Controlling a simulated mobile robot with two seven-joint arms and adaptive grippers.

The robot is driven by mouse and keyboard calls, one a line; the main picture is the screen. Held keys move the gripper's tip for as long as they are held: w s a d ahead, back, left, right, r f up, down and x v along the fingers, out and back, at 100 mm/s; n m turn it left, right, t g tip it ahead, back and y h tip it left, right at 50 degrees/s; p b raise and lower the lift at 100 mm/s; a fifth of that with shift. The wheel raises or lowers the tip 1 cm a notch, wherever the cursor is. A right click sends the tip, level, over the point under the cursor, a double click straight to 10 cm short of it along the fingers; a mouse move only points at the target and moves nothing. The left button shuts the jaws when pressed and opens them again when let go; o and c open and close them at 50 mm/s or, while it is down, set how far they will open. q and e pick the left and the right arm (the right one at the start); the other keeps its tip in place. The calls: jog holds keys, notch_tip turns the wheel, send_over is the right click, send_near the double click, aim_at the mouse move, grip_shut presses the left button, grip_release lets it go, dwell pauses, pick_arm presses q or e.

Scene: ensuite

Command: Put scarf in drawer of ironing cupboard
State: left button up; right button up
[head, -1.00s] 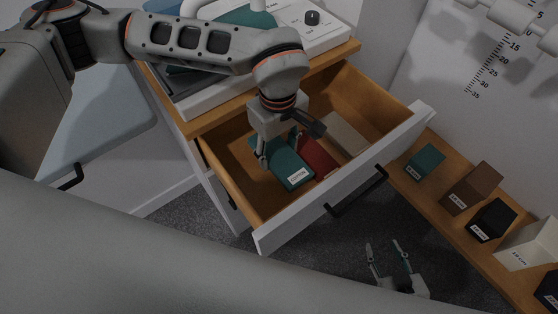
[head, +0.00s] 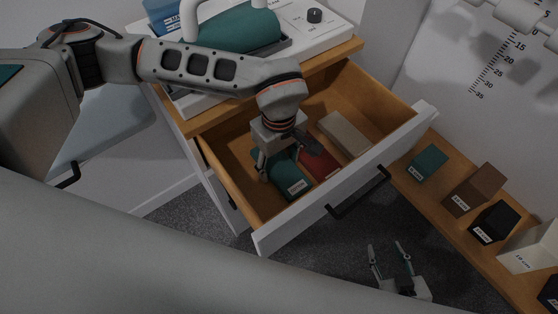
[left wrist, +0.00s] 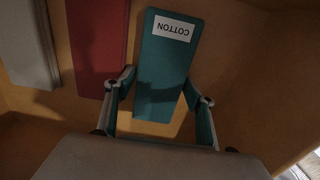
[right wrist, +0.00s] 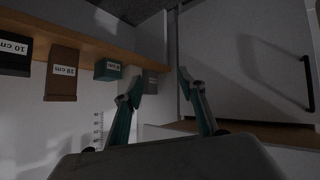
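The drawer (head: 385,145) of the cupboard stands open. In it a teal folded piece (head: 293,182) with a COTTON label, seemingly the scarf, lies beside a red piece (head: 322,165) and a beige one (head: 344,132). My left gripper (head: 278,166) is down inside the drawer over the teal piece. In the left wrist view its fingers (left wrist: 158,82) are apart on either side of the teal piece (left wrist: 163,75), which seems to lie just beyond the tips. My right gripper (head: 388,250) is open and empty, low in front of the drawer.
The cupboard top holds a white appliance (head: 325,30) and a teal roll (head: 240,30). A shelf (head: 445,215) at the right carries several labelled blocks, such as a brown one (head: 474,188). The drawer's near corner (head: 265,240) stands above grey carpet.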

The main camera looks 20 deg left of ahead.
aim_at(279, 165)
pick_arm(q)
jog(key=shift+r, duration=0.15)
notch_tip(279, 165, up, 12)
jog(key=p, duration=0.1)
jog(key=shift+p, duration=0.35)
dwell(0.5)
